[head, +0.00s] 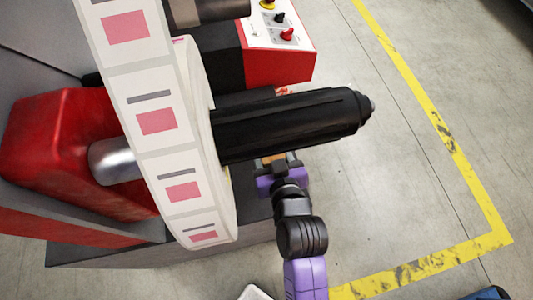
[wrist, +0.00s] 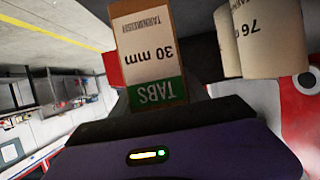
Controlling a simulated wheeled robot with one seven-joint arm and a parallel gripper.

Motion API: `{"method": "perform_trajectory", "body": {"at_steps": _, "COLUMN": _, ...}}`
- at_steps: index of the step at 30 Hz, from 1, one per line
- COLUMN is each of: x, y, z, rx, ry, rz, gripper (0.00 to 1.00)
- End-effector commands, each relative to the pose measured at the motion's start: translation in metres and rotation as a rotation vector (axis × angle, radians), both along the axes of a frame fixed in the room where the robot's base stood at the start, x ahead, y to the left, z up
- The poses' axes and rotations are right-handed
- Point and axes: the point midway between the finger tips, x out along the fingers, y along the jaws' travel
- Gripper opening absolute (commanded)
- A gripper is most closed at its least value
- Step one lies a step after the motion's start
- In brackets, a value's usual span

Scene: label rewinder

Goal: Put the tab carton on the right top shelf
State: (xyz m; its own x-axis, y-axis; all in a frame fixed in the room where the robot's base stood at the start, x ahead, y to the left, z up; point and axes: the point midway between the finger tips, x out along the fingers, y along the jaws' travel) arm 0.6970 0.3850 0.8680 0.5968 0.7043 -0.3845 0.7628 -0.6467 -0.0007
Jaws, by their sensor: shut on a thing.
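The tab carton (wrist: 150,60) is a small brown box with a white "30 mm" label and a green "TABS" band, upside down in the wrist view. My gripper (head: 272,172) is shut on it. In the head view, my gripper is under the black shaft, and only a small brown bit of the carton (head: 275,158) shows, the shaft hiding the rest. I cannot make out the right top shelf for certain in either view.
A black shaft (head: 290,122) juts out right above my gripper, with a label roll (head: 160,115) beside it. A red control box (head: 280,65) stands behind. Cardboard cores (wrist: 270,38) are close right of the carton. Open floor (head: 375,190) lies right.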

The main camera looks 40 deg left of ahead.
Motion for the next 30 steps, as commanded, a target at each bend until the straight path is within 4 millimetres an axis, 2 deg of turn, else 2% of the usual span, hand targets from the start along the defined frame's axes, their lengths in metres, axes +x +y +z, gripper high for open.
{"method": "perform_trajectory", "body": {"at_steps": 12, "x": 0.001, "y": 0.0, "z": -0.048, "rx": 0.001, "ry": 0.0, "rz": -0.003, "gripper": 0.0}}
{"method": "perform_trajectory", "body": {"at_steps": 26, "x": 0.001, "y": -0.001, "z": -0.058, "rx": 0.003, "ry": -0.003, "rz": -0.003, "gripper": 0.0}}
{"method": "perform_trajectory", "body": {"at_steps": 27, "x": 0.001, "y": -0.001, "z": -0.059, "rx": 0.001, "ry": -0.001, "rz": -0.003, "gripper": 0.55}}
{"method": "perform_trajectory", "body": {"at_steps": 30, "x": 0.001, "y": -0.001, "z": -0.058, "rx": 0.001, "ry": -0.001, "rz": -0.003, "gripper": 0.74}}
